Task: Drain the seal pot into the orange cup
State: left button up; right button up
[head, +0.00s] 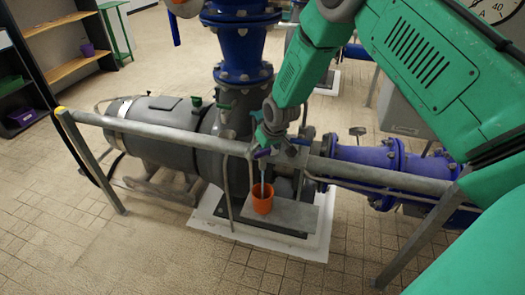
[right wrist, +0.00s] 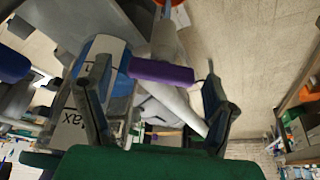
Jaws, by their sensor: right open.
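The orange cup (head: 262,198) stands upright on a grey plate beside the pump. A thin pale blue vertical line (head: 262,173), a stream or a tube, runs from the fitting above down to the cup. The cup's inside is too small to read. A purple handle (head: 262,153) sits above the cup; it also shows in the right wrist view (right wrist: 161,72). My right gripper (head: 268,137) is at this handle, with its fingers open and apart on either side. In the right wrist view, a blue and white pot (right wrist: 108,62) with a "Max" label is near the left finger.
A grey rail (head: 170,131) crosses in front of the pump body (head: 160,118). Blue pipes (head: 360,157) run to the right and a blue pipe (head: 240,45) rises behind. Shelves (head: 60,50) stand at the far left. The tiled floor in front is clear.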

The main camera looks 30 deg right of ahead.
jog(key=v, duration=1.1)
jog(key=shift+s+r, duration=0.2)
jog(key=shift+r, duration=0.1)
jog(key=shift+d, duration=0.1)
